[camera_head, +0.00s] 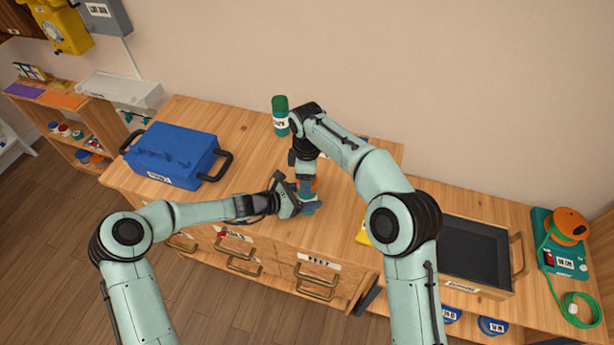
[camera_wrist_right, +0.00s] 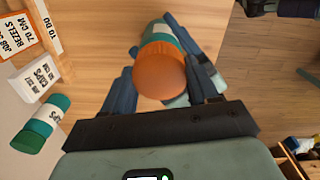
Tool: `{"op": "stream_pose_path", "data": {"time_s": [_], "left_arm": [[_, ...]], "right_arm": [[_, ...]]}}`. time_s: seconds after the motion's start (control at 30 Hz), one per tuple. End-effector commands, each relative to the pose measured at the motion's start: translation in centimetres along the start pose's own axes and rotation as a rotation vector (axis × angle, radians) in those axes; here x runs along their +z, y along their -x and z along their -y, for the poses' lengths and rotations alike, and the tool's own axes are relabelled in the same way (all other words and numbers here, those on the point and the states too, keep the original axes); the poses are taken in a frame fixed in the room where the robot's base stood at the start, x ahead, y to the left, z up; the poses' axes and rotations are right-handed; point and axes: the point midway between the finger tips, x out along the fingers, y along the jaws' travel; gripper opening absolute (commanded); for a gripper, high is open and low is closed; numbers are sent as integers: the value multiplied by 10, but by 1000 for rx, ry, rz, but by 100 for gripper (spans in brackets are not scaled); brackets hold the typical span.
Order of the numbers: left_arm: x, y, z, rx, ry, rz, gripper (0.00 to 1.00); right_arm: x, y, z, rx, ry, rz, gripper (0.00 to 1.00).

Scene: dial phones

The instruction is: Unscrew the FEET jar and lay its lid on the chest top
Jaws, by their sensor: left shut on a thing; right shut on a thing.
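The jar stands on the wooden chest top (camera_head: 245,150), near its front edge. Its teal and white body (camera_wrist_right: 157,30) has an orange lid (camera_wrist_right: 162,70). In the head view only bits of the jar (camera_head: 311,209) show between the grippers, and its label cannot be read. My left gripper (camera_head: 303,204) comes from the left and is shut on the jar body. My right gripper (camera_head: 307,181) reaches down from above, shut on the orange lid; in the right wrist view its fingers (camera_wrist_right: 165,88) are on either side of the lid. The lid appears to be on the jar.
A blue toolbox (camera_head: 172,155) occupies the chest's left. A dark tray (camera_head: 475,250) is to the right. Chest top between toolbox and grippers is bare.

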Motion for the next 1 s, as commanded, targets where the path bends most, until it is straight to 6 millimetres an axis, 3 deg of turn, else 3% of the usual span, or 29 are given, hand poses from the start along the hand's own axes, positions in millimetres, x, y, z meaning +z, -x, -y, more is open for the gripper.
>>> {"op": "stream_pose_path", "data": {"time_s": [0.1, 0.27, 1.0], "left_arm": [[0, 0, 0, 0, 1, 0, 0], [0, 0, 0, 0, 1, 0, 0], [0, 0, 0, 0, 1, 0, 0]], "right_arm": [[0, 0, 0, -1, 233, -1, 22], [0, 0, 0, 0, 415, 0, 22], [0, 3, 0, 0, 406, 0, 22]]}}
